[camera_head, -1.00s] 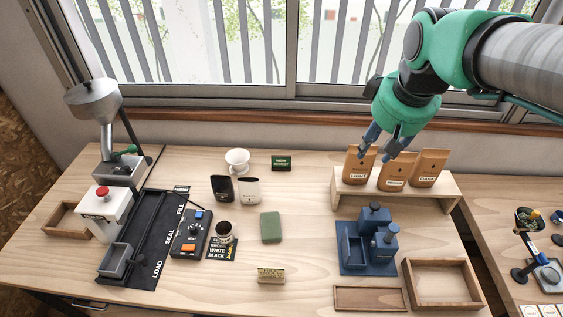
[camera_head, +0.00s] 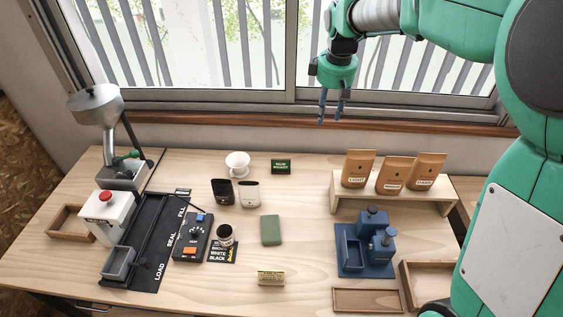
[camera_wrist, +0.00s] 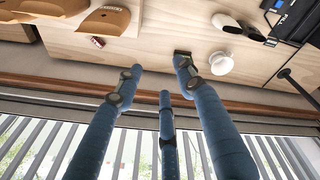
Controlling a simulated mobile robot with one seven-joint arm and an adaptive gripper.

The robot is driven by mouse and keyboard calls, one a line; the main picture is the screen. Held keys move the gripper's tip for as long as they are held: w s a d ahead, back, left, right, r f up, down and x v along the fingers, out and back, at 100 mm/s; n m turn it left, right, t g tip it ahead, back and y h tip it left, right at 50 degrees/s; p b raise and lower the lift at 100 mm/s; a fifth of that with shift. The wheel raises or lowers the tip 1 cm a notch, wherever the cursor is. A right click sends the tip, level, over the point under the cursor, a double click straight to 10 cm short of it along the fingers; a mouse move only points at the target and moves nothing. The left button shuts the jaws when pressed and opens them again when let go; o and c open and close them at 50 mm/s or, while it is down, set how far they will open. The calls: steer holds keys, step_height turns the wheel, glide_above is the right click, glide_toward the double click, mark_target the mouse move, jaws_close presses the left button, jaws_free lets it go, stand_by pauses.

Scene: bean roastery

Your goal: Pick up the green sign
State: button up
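The green sign (camera_head: 281,167) is a small dark green plate with pale lettering, standing at the back of the wooden table, right of the white dripper. My gripper (camera_head: 330,119) is in front of the window, above and to the right of the sign, pointing down and apart from it. Its blue fingers are spread and nothing is between them. In the wrist view the fingers (camera_wrist: 164,80) also stand apart. A dark edge by the right fingertip there seems to be the sign (camera_wrist: 181,53), mostly hidden by the finger.
A white dripper (camera_head: 237,164) stands left of the sign. Black and white cups (camera_head: 249,194) stand in front of it. A wooden shelf (camera_head: 395,204) with brown bags is to the right. The window ledge (camera_head: 220,115) runs behind. The table right of the sign is clear up to the shelf.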

steer(key=w+a+f+n+g+p, duration=0.1)
steer(key=w+a+f+n, duration=0.1)
steer(key=w+a+f, duration=0.3)
steer(key=w+a+f+n+p, duration=0.1)
steer(key=w+a+f+n, duration=0.15)
steer(key=w+f, duration=0.45)
steer(key=n+g+p, duration=0.1)
steer(key=n, duration=0.2)
glide_above(281, 160)
steer(key=w, duration=0.1)
step_height(281, 160, down, 15)
steer(key=shift+r, duration=0.15)
steer(key=shift+f, duration=4.3)
steer(key=shift+f, duration=0.15)
steer(key=shift+f, duration=2.45)
